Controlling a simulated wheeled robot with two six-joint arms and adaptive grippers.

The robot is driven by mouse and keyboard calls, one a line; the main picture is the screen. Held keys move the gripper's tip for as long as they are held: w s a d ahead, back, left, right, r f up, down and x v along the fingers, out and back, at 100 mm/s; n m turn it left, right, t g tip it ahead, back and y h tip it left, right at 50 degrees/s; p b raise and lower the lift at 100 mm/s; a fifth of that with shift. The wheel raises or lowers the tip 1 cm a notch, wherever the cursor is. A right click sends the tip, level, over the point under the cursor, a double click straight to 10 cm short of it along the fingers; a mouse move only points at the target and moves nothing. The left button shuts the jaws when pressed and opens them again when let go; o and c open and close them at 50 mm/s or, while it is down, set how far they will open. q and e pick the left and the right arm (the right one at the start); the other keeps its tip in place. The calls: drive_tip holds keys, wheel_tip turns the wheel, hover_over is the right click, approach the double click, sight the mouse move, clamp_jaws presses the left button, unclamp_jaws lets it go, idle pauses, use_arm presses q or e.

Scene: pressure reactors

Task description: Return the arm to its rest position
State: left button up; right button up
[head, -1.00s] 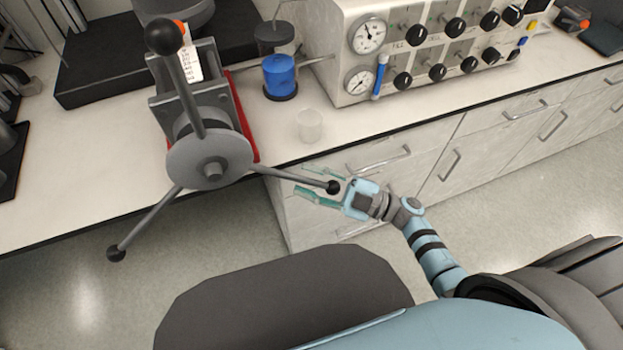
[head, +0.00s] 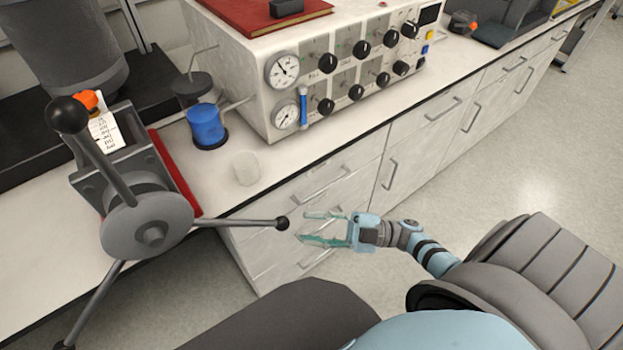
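My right gripper (head: 322,228) shows right of centre in the head view, on a light blue arm that comes in from the lower right. Its two greenish fingers point left and stand apart, with nothing between them. It is in front of the drawers, beyond the bench's front edge. The fingertips are close to the black ball (head: 282,223) at the end of a handle spoke; I see a small gap between them in the picture. My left gripper is not in view.
The three-spoked handle wheel (head: 147,226) juts over the bench edge at left. A clear cup (head: 246,168) and a blue vessel (head: 207,126) stand on the bench (head: 268,180). A control box with gauges (head: 283,70) is behind them. The floor (head: 440,200) at right is clear.

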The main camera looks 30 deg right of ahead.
idle(0.3)
drive_tip(key=w+d+f+m+t+h, duration=0.5)
drive_tip(key=w+d+f+m+h, duration=0.2)
drive_tip(key=d+f+m+h, duration=0.35)
drive_tip(key=s+d+f+m+g+h, duration=0.2)
drive_tip(key=s+d+f+g+h, duration=0.15)
drive_tip(key=f+h, duration=0.4)
drive_tip(key=s+a+f+m+g+h, duration=0.15)
drive_tip(key=s+f+m+g, duration=0.6)
drive_tip(key=s+f, duration=1.2)
drive_tip(key=s+a+g, duration=0.2)
drive_tip(key=s+a, duration=0.1)
drive_tip(key=s, duration=0.3)
drive_tip(key=s+a+g+y, duration=0.1)
drive_tip(key=s+a, duration=0.3)
drive_tip(key=s, duration=0.2)
drive_tip(key=shift+s+a+f+n+g, duration=0.3)
drive_tip(key=shift+s+f+g, duration=0.05)
drive_tip(key=shift+f+g, duration=0.1)
